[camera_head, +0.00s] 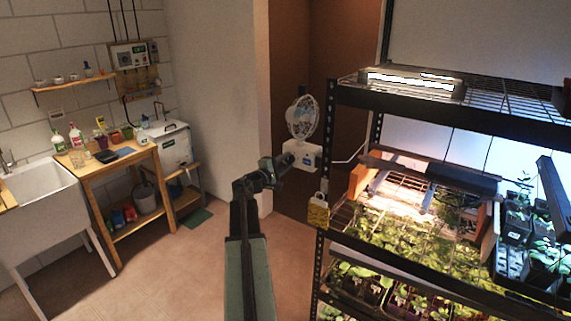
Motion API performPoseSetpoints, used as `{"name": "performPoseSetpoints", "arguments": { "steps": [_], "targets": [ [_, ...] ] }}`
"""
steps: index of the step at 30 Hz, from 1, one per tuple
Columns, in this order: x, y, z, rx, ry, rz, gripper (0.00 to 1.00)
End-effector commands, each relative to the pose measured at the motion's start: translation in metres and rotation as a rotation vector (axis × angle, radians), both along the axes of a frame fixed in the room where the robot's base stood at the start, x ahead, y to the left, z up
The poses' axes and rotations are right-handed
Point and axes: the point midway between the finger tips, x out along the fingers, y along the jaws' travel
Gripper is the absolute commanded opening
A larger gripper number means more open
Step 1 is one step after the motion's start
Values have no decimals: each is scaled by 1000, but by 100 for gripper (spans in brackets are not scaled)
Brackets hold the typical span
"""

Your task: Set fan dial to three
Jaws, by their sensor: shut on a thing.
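A small fan (302,118) with a round pale cage is mounted on the rack's left post. Its white base box (304,150) sits below the cage. My gripper (284,161) is at the lower left of the base box, its tip against or just in front of it. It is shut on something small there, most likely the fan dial. The dial and any numbers on it are hidden or too small to make out, so I cannot tell its setting.
A black metal rack (480,111) with lit shelves of seedlings (410,235) fills the right. A yellow tag or box (318,213) hangs on its post. A wooden bench (130,153) and white sink (40,190) stand at left. The floor (180,265) between is clear.

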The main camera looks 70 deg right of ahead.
Motion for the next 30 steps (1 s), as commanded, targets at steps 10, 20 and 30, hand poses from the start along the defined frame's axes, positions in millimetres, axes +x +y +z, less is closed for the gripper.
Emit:
{"name": "performPoseSetpoints", "arguments": {
  "steps": [10,20,30],
  "targets": [
    [2,-2,3,-85,-308,8,0],
    [2,-2,4,-164,-612,8,0],
    [1,-2,4,-244,-917,6,0]
  ]
}}
